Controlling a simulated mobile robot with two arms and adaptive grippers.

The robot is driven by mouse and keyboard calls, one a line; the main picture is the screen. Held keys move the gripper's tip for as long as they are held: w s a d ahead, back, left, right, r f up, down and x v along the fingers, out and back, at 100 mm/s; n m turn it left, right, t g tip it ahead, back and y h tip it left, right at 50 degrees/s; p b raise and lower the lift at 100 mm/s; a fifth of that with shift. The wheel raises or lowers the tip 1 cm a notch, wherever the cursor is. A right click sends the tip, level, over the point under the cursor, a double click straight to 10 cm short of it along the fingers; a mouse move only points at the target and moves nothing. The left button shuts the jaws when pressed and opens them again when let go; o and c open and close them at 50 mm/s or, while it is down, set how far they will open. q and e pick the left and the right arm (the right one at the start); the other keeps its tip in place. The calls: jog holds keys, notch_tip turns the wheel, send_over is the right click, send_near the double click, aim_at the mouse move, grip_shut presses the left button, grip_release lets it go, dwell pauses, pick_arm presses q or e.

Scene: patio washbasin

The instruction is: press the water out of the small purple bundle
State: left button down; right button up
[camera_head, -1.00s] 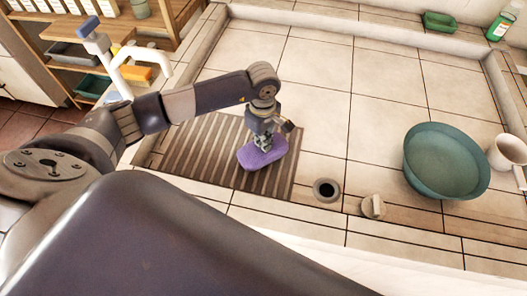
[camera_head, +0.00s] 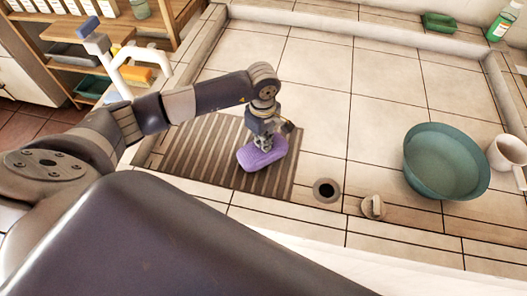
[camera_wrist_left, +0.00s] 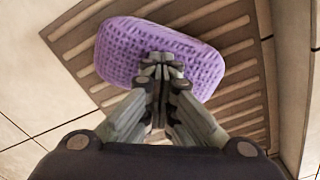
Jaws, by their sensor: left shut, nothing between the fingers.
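The small purple bundle (camera_head: 262,154) is a rounded, textured block lying on the brown ribbed drain mat (camera_head: 205,150). It also fills the upper part of the left wrist view (camera_wrist_left: 125,52). My left gripper (camera_head: 266,143) points down with its fingers shut at the bundle's top. In the left wrist view the closed fingertips (camera_wrist_left: 162,62) overlap the bundle's near middle, with nothing between them. They appear to touch its upper face. The fingers hide a small part of the bundle. My right gripper is not in view.
A round drain hole (camera_head: 326,190) and a small stopper (camera_head: 372,207) are right of the mat. A green sponge (camera_head: 438,22) and green bottle (camera_head: 502,22) are at the back.

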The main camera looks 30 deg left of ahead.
pick_arm(q)
jog(key=shift+s+f, duration=0.3)
jog(key=shift+f, duration=0.05)
notch_tip(320, 180, up, 8)
jog(key=p, duration=0.4)
jog(key=shift+w+r, duration=0.15)
jog(key=shift+w, duration=0.1)
dwell(0.4)
